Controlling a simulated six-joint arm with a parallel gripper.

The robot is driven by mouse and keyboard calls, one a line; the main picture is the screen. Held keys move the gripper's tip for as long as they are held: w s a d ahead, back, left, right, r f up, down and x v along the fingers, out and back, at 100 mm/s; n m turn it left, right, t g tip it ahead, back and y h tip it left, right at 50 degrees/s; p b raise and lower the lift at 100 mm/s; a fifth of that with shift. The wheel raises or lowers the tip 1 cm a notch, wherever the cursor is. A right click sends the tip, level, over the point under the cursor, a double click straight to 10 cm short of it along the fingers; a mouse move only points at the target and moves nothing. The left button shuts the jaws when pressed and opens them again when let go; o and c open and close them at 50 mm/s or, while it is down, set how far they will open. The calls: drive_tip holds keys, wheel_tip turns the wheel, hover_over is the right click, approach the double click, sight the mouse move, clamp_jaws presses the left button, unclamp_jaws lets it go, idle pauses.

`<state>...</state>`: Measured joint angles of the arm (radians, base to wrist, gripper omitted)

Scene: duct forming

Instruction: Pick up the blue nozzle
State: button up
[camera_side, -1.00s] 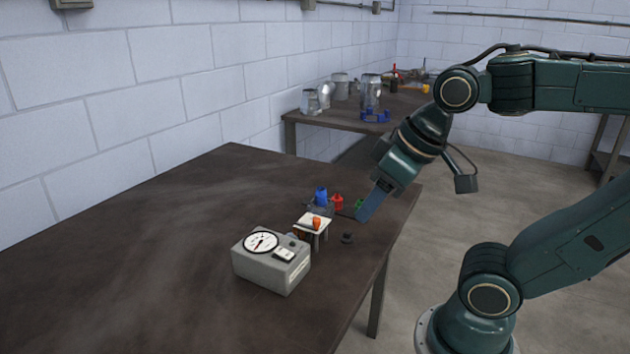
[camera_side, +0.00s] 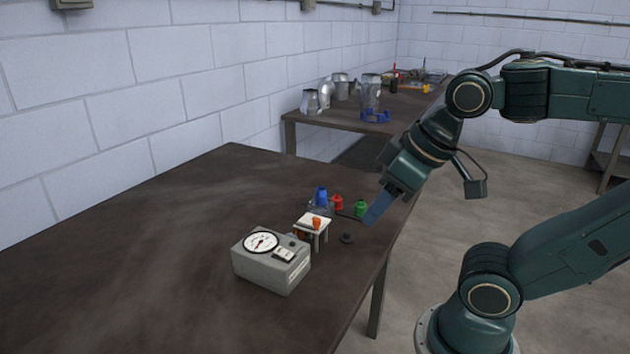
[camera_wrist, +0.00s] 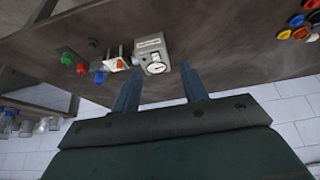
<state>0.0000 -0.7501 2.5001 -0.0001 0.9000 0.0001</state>
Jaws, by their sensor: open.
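The blue nozzle (camera_side: 321,194) stands upright on the table beside the red nozzle (camera_side: 337,202), with the green nozzle (camera_side: 361,207) further right. In the wrist view the small blue shape (camera_wrist: 99,77) is partly hard to make out beside the red one (camera_wrist: 81,69) and the green one (camera_wrist: 67,58). My gripper (camera_side: 373,215) is tilted down, to the right of the nozzles and apart from the blue one.
A small white stand (camera_side: 312,222) with an orange nozzle (camera_side: 316,223) and a grey gauge box (camera_side: 271,262) sit in front of the nozzles. A dark round piece (camera_side: 347,238) lies near the stand. The table's left side is clear.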

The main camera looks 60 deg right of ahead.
drive_tip(key=o, duration=0.3)
drive_tip(key=w+d+r+n+g, duration=0.2)
drive_tip(key=w+d+n, duration=0.25)
drive_tip(key=w, duration=0.35)
drive_tip(key=w+d+r+n+g, duration=0.1)
drive_tip(key=w+d+r+n, duration=0.1)
drive_tip(key=w+d+n, duration=0.35)
drive_tip(key=w+d+f+n+g, duration=0.1)
drive_tip(key=w+d+f+n, duration=0.3)
drive_tip(key=d, duration=0.5)
drive_tip(key=w+d+f+n+g, duration=0.1)
drive_tip(key=w+d+f+n, duration=0.3)
drive_tip(key=w+d, duration=0.4)
drive_tip(key=shift+w+d+f+g, duration=0.3)
drive_tip(key=shift+d+f, duration=0.45)
drive_tip(key=shift+d, duration=0.5)
